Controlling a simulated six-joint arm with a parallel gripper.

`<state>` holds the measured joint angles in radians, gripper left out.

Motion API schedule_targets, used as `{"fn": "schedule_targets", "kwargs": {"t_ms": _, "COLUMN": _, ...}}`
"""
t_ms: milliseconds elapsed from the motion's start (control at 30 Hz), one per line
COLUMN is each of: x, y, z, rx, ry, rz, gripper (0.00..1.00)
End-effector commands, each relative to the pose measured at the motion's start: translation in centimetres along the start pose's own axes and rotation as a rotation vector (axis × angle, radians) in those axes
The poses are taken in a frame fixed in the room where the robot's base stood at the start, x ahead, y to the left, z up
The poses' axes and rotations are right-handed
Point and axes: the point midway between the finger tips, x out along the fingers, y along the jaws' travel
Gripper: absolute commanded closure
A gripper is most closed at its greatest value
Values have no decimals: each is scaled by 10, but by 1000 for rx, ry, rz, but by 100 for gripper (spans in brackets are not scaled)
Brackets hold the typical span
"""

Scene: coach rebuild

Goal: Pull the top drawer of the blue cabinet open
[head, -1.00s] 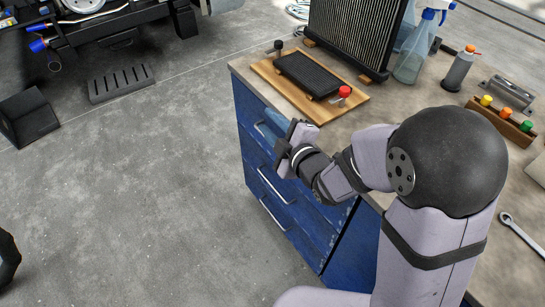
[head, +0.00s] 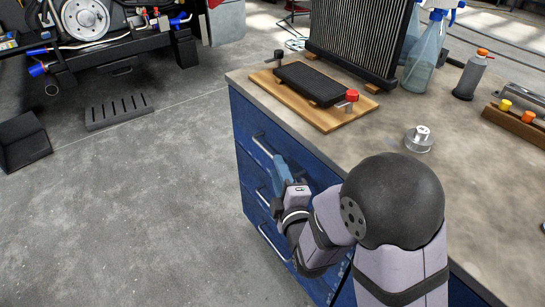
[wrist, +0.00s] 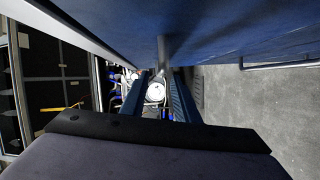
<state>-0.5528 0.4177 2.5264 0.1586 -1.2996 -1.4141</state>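The blue cabinet (head: 244,172) stands under the workbench top, with several drawers that have silver bar handles. The top drawer looks shut; its handle (head: 262,146) shows at the upper left of the front. My gripper (head: 280,166) is at the right end of that handle, close to the drawer front. In the wrist view its two blue fingers (wrist: 163,95) are apart, with a gap between them. A grey post (wrist: 164,48) projects from the blue front just above the gap. I cannot tell whether the fingers touch the handle.
Lower handles (head: 272,243) lie below my gripper. On the bench top (head: 385,115) are a wooden board (head: 325,118) with a black block, a radiator (head: 360,35), a spray bottle (head: 425,50) and a metal cylinder (head: 419,138).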

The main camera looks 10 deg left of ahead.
Motion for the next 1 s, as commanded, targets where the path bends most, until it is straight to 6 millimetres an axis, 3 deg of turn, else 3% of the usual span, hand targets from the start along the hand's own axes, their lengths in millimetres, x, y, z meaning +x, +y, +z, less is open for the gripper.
{"fn": "schedule_targets", "kwargs": {"t_ms": 500, "x": 58, "y": 0, "z": 0, "rx": 0, "ry": 0, "rz": 1, "gripper": 72}}
{"fn": "schedule_targets", "kwargs": {"t_ms": 900, "x": 64, "y": 0, "z": 0, "rx": 0, "ry": 0, "rz": 0, "gripper": 72}}
{"fn": "schedule_targets", "kwargs": {"t_ms": 933, "x": 64, "y": 0, "z": 0, "rx": 0, "ry": 0, "rz": 0, "gripper": 74}}
{"fn": "schedule_targets", "kwargs": {"t_ms": 1000, "x": 64, "y": 0, "z": 0, "rx": 0, "ry": 0, "rz": 0, "gripper": 91}}
